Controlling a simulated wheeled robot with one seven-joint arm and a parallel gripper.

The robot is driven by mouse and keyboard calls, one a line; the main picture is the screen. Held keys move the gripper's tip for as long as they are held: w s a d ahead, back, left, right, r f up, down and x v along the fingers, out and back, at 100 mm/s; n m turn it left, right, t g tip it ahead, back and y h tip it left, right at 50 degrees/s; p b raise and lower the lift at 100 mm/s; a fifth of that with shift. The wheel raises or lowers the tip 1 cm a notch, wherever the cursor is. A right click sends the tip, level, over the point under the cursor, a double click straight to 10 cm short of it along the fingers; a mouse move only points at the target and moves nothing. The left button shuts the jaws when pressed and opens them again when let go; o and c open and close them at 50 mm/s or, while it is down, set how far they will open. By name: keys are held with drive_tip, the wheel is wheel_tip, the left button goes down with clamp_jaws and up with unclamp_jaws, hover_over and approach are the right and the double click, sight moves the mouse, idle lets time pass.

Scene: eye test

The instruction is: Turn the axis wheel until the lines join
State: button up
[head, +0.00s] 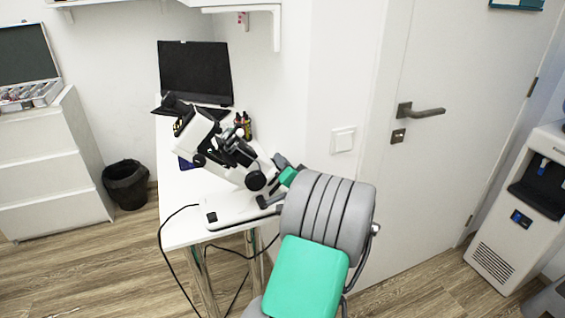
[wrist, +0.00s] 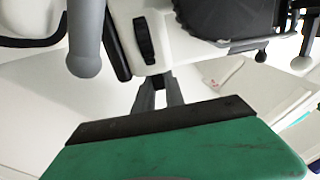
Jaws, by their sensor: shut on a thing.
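The white optical instrument (head: 207,135) stands tilted on its base on the table. A black round knob (head: 256,180) shows on its side; a large dark round part (wrist: 225,18) shows at upper right in the wrist view. A black ribbed piece (wrist: 145,40) sits on the white body just beyond my fingertips. My gripper (head: 266,200) reaches in from the right, low beside the knob. In the wrist view its two grey fingers (wrist: 160,80) are close together at the white body, shut on what seems to be the axis wheel, mostly hidden. The lines are not visible.
A dark laptop (head: 195,75) and small brown bottles (head: 243,126) stand behind the instrument on the white table (head: 180,222). A black cable (head: 163,240) hangs over the front edge. A wall is close on the right. A bin (head: 126,185) stands left.

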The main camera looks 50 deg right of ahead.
clamp_jaws()
drive_tip(key=b, duration=0.1)
drive_tip(key=f+h+b, duration=0.1)
drive_tip(key=b, duration=0.1)
drive_tip(key=shift+s+a+m, duration=0.15)
drive_tip(key=shift+a+m, duration=0.15)
drive_tip(key=shift+m, duration=0.1)
drive_tip(key=shift+s+a+h+b, duration=0.1)
drive_tip(key=shift+a+h+b, duration=0.05)
drive_tip(key=shift+h+b, duration=0.5)
drive_tip(key=shift+s+a+r+m+h, duration=0.1)
drive_tip(key=shift+s+r+m+h, duration=0.1)
drive_tip(key=shift+m+h, duration=0.45)
